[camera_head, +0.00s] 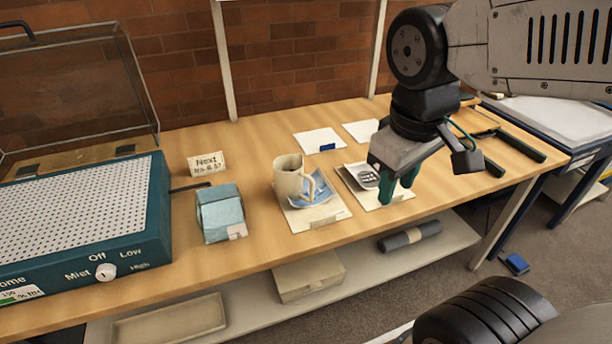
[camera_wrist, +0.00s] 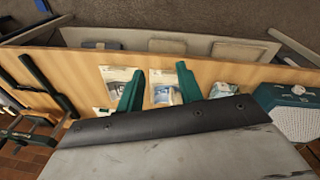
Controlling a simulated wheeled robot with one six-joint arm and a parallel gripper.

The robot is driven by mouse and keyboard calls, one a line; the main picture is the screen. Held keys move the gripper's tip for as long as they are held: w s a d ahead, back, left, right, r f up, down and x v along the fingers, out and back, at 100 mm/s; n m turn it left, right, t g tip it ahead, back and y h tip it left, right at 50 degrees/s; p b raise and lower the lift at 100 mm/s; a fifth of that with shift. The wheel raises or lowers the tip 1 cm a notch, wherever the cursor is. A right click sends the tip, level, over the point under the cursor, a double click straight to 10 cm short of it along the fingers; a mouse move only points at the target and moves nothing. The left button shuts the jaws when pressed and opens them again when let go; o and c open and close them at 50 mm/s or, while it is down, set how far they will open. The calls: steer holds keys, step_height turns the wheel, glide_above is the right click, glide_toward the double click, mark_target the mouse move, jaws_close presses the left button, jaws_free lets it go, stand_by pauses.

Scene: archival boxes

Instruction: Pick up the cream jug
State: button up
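My gripper (camera_head: 398,188) is to the right of the jug, pointing down over a second card (camera_head: 357,188) with a dark round picture or piece. Its green fingers are apart with nothing seen between them. In the wrist view my gripper (camera_wrist: 158,88) also shows spread fingers, with blue (camera_wrist: 163,95) between them; I cannot make out the jug there.
A teal perforated box (camera_head: 75,215) with a raised clear lid (camera_head: 75,90) stands at left. A pale blue block (camera_head: 221,212) and a small sign (camera_head: 206,163) stand between it and the jug. White cards (camera_head: 318,139) lie behind. Dark tools (camera_head: 520,145) lie at right.

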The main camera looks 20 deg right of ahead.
steer(key=w+f+n+h, duration=0.1)
steer(key=w+f+n, duration=0.1)
steer(key=w+n, duration=0.45)
steer(key=n+t+h, duration=0.2)
steer(key=n, duration=1.4)
glide_above(311, 189)
steer(key=s+a, duration=0.2)
step_height(311, 189, down, 13)
steer(key=shift+n, duration=0.25)
steer(key=x, duration=0.7)
steer(key=shift+f, duration=0.2)
steer(key=shift+y, duration=0.3)
jaws_close()
